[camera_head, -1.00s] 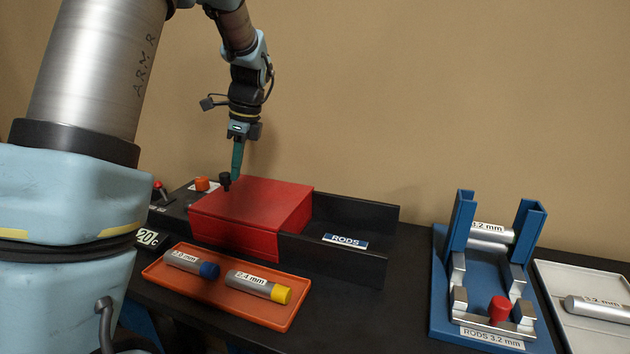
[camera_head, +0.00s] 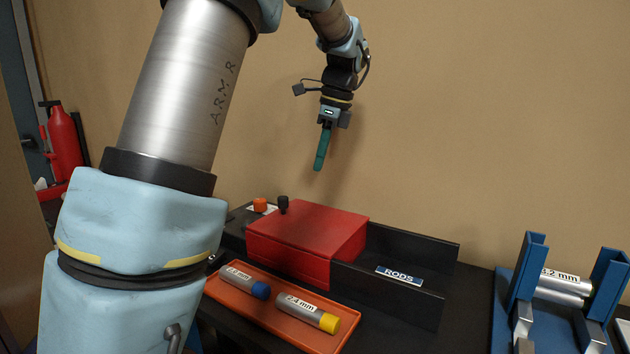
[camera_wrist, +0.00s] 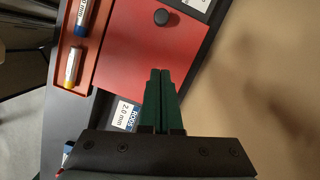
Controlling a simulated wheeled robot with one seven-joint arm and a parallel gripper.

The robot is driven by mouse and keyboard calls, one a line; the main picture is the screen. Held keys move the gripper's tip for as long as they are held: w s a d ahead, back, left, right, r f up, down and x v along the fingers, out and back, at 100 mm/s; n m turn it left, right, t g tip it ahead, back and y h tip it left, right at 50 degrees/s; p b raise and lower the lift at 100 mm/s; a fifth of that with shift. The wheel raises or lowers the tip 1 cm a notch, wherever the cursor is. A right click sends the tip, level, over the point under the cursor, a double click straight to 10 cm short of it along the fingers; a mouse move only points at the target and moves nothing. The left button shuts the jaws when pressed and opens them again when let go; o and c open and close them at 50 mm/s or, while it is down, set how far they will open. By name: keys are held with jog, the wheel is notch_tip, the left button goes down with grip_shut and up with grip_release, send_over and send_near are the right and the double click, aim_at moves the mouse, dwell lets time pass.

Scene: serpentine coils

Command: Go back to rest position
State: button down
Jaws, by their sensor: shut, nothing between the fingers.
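My gripper (camera_head: 321,152) hangs in the air above and behind the red box (camera_head: 310,236), its green fingers pointing down. In the wrist view my gripper (camera_wrist: 160,76) has its two green fingers together, with nothing between them. The red box also shows in the wrist view (camera_wrist: 135,55), with a black knob (camera_wrist: 161,17) on it. The gripper is clear of the box and touches nothing.
An orange tray (camera_head: 213,293) holds a blue-capped rod (camera_head: 240,279) and a yellow-capped rod (camera_head: 305,311). A black channel labelled RODS (camera_head: 440,262) lies right of the box. A blue rack (camera_head: 528,265) stands at right. A red fire extinguisher (camera_head: 64,140) stands at far left.

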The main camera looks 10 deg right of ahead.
jog(key=s+a+f+n+h, duration=0.1)
jog(key=s+a+f+n, duration=0.4)
jog(key=a+n, duration=0.2)
jog(key=s+a+f+n+h, duration=0.1)
jog(key=s+a+f+n, duration=0.4)
jog(key=s+a+n, duration=0.1)
jog(key=s+a+f+n, duration=0.5)
jog(key=a+f+n, duration=0.1)
jog(key=a+n, duration=0.2)
jog(key=shift+s+a+n+h, duration=0.1)
jog(key=shift+s+n+h, duration=0.05)
jog(key=shift+n+h, duration=0.25)
